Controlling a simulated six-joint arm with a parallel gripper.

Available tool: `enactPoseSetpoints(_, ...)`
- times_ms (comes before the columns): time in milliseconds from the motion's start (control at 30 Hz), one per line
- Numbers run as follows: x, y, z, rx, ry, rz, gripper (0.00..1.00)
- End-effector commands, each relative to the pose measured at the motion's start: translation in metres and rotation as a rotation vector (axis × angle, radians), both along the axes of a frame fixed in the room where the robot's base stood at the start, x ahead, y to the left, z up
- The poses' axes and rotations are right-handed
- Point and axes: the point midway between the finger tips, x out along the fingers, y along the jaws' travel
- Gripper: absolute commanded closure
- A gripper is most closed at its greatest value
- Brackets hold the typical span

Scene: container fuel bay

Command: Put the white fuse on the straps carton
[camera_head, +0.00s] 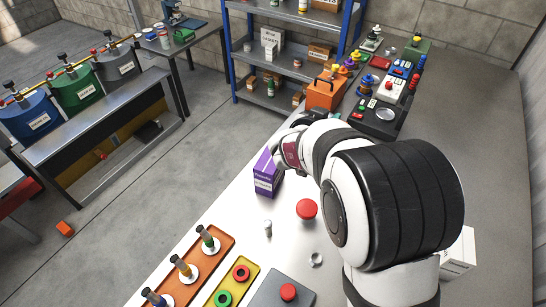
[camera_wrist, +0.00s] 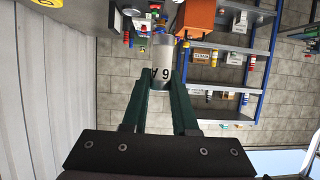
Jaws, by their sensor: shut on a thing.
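My gripper (camera_wrist: 161,76) is shut on a pale white cylinder marked like "6 A", the white fuse (camera_wrist: 162,58); it lies between the two dark green fingers. In the head view my arm hides the fingertips and the fuse. No label that I can read says straps. A purple carton (camera_head: 267,172) stands upright on the white bench, just left of my wrist. A white carton (camera_head: 459,253) at the right is partly behind my arm, its print too small to read.
A small pale cylinder (camera_head: 268,228), a red knob (camera_head: 307,209) and a metal ring (camera_head: 316,260) are on the bench. An orange tray (camera_head: 196,262) with several tools is in front. An orange toolbox (camera_head: 325,93) and several devices stand at the back. A shelf rack (camera_head: 270,60) stands beyond.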

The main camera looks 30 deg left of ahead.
Motion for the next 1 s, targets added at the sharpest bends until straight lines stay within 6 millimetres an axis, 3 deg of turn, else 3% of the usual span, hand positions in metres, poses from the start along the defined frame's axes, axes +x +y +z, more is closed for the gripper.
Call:
enactPoseSetpoints(33,-0.018,0.001,0.01,0.002,-0.001,0.031,1.0)
enactPoseSetpoints(133,-0.044,0.0,0.02,0.001,0.001,0.075,1.0)
enactPoseSetpoints(233,-0.056,0.01,0.016,-0.002,0.006,0.096,1.0)
enactPoseSetpoints(300,-0.061,0.028,0.004,-0.004,0.007,0.1,1.0)
enactPoseSetpoints(500,-0.073,0.088,-0.033,-0.002,0.006,0.096,1.0)
enactPoseSetpoints(600,-0.077,0.106,-0.044,-0.002,0.005,0.094,1.0)
enactPoseSetpoints(867,-0.078,0.113,-0.084,-0.004,0.006,0.092,1.0)
enactPoseSetpoints(1000,-0.078,0.113,-0.088,-0.001,0.004,0.091,1.0)
